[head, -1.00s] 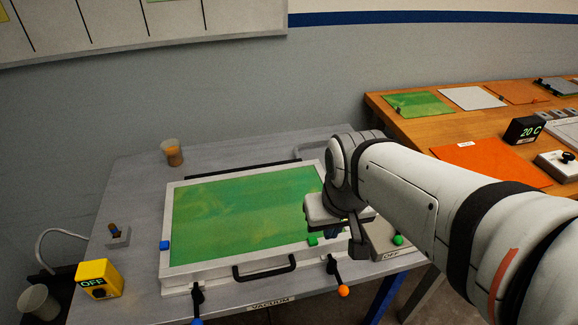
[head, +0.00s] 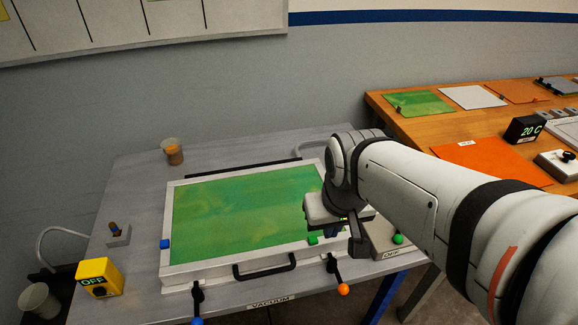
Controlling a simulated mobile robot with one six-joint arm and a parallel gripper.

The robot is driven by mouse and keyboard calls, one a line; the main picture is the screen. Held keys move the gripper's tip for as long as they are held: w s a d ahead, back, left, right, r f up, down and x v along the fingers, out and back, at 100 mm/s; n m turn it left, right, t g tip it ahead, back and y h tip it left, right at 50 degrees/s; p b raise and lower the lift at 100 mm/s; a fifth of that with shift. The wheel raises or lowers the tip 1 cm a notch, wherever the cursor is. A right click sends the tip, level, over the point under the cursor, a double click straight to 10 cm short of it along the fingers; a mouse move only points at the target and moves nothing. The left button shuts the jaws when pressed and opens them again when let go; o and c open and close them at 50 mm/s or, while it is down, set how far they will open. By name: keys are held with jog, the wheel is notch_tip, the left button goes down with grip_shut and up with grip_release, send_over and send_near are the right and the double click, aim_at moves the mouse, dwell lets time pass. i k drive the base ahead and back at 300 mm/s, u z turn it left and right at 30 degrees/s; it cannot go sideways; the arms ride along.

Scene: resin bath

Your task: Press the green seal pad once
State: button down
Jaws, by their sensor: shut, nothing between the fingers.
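The green seal pad (head: 312,240) is a small green block at the front right corner of the white frame (head: 215,262) around a green sheet (head: 240,212). My gripper (head: 332,234) points down over the front right corner, shut and empty, just right of the green pad in the picture. Its hand and wrist hide the frame's right edge. I cannot tell whether the fingertips touch anything.
Clamps with blue (head: 197,321) and orange (head: 343,290) knobs hang at the frame's front. A box with a green knob (head: 398,239) stands right of my gripper. A yellow OFF box (head: 99,277) and a cup (head: 172,152) stand left. An orange-topped bench (head: 440,125) is behind right.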

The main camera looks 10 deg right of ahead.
aim_at(312, 240)
jog(key=z, duration=1.4)
jog(key=k, duration=1.5)
jog(key=u, duration=1.3)
jog(key=i, duration=1)
jog(key=u, duration=0.05)
